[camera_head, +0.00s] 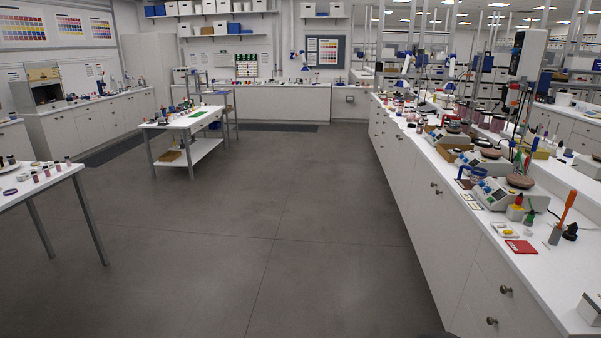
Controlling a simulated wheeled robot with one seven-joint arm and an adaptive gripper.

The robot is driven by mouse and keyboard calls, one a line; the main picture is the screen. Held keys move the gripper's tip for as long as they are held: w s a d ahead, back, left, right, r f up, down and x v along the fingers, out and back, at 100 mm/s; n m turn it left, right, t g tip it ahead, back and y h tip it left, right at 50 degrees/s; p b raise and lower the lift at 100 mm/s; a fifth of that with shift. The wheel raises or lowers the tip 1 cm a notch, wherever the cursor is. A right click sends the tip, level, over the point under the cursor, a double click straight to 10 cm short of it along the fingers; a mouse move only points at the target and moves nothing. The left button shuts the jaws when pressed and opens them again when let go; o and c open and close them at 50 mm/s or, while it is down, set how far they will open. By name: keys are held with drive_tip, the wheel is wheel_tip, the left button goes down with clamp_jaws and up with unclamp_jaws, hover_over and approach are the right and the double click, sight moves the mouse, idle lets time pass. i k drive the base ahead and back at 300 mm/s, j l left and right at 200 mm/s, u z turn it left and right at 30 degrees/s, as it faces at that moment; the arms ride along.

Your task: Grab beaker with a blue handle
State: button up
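I cannot make out for certain a beaker with a blue handle. A small object with a blue, loop-like part (467,172) stands on the long right-hand bench (420,160), left of a grey device; it is too small to tell whether it is a beaker. My gripper is not in view.
The right bench holds grey devices with brown round tops (520,181), an orange-handled tool (567,205), a red flat item (521,247) and several jars. A white table (190,120) stands mid-room, another table (40,184) at left. The grey floor (240,220) between them is clear.

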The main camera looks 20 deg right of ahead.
sight(478, 174)
drive_tip(key=i+l+z, duration=0.2)
drive_tip(key=i+z, duration=0.25)
drive_tip(key=i, duration=0.45)
drive_tip(key=i+j+z, duration=0.15)
drive_tip(key=i+z, duration=0.35)
drive_tip(key=i, duration=0.45)
drive_tip(key=i+l+z, duration=0.25)
drive_tip(key=i+z, duration=0.2)
drive_tip(key=i, duration=0.3)
drive_tip(key=i+z, duration=0.45)
drive_tip(key=i, duration=0.35)
drive_tip(key=i+l, duration=0.1)
drive_tip(key=i+z, duration=0.05)
drive_tip(key=i, duration=0.05)
